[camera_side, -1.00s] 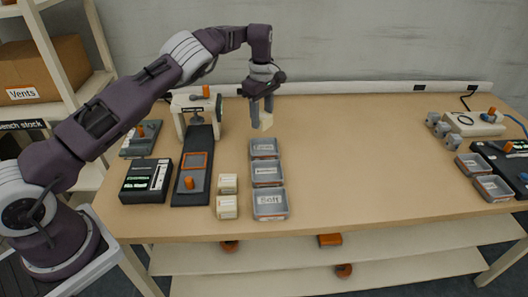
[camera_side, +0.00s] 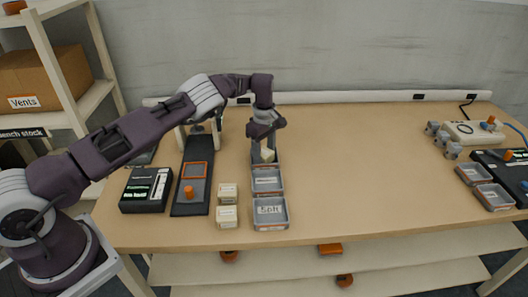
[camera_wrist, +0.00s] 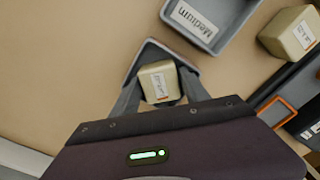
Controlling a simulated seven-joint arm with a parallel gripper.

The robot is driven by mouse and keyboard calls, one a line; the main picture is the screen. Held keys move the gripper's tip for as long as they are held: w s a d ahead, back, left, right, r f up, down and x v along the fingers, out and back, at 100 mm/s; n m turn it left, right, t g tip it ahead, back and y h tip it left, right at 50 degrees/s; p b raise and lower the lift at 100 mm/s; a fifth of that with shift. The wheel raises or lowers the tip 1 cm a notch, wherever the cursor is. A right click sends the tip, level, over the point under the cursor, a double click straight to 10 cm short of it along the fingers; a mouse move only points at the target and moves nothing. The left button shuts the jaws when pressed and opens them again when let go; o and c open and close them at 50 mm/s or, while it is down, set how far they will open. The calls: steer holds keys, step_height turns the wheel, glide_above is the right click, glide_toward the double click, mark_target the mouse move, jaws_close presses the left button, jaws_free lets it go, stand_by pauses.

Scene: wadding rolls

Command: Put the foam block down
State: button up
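A cream foam block (camera_side: 267,156) with a small label is between the fingers of my gripper (camera_side: 266,151). In the wrist view the block (camera_wrist: 158,82) sits snugly between both fingers, which look closed on its sides. It is over or inside the farthest grey tray (camera_wrist: 153,46) of a row of three. Whether its underside touches the tray floor I cannot tell. The tray's label is hidden. The middle tray (camera_side: 281,181), labelled "Medium", and the near tray (camera_side: 286,213), labelled "Soft", look empty.
Two more cream blocks (camera_side: 228,190) (camera_side: 227,214) stand left of the trays. Beyond them are a black device with an orange knob (camera_side: 190,205) and a black box (camera_side: 146,190). The table (camera_side: 370,170) is clear right of the trays. More trays and equipment stand at the far right.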

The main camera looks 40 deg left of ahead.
steer(key=shift+r, duration=0.1)
step_height(320, 180, up, 13)
step_height(320, 180, up, 14)
steer(key=m+t+h, duration=0.1)
steer(key=m+t, duration=0.1)
glide_above(264, 152)
steer(key=s+a, duration=0.2)
steer(key=s, duration=0.3)
steer(key=s+d+r+m+t+h, duration=0.1)
steer(key=s+d+r+m, duration=0.3)
steer(key=s+r, duration=0.6)
steer(key=s+d+m+t, duration=0.1)
steer(key=s+d+m, duration=0.15)
steer(key=s, duration=0.45)
steer(key=s+d+m, duration=0.2)
steer(key=s+m, duration=0.1)
steer(key=s, duration=0.4)
steer(key=s+f+m+y, duration=0.1)
steer(key=s+f+m, duration=0.1)
steer(key=s, duration=0.5)
steer(key=s+d+f+m+t+y, duration=0.1)
steer(key=s+f+m, duration=0.2)
steer(key=s, duration=0.3)
steer(key=shift+s+d+f+m+t, duration=0.3)
steer(key=shift+s+f+m, duration=0.1)
steer(key=shift+m, duration=0.35)
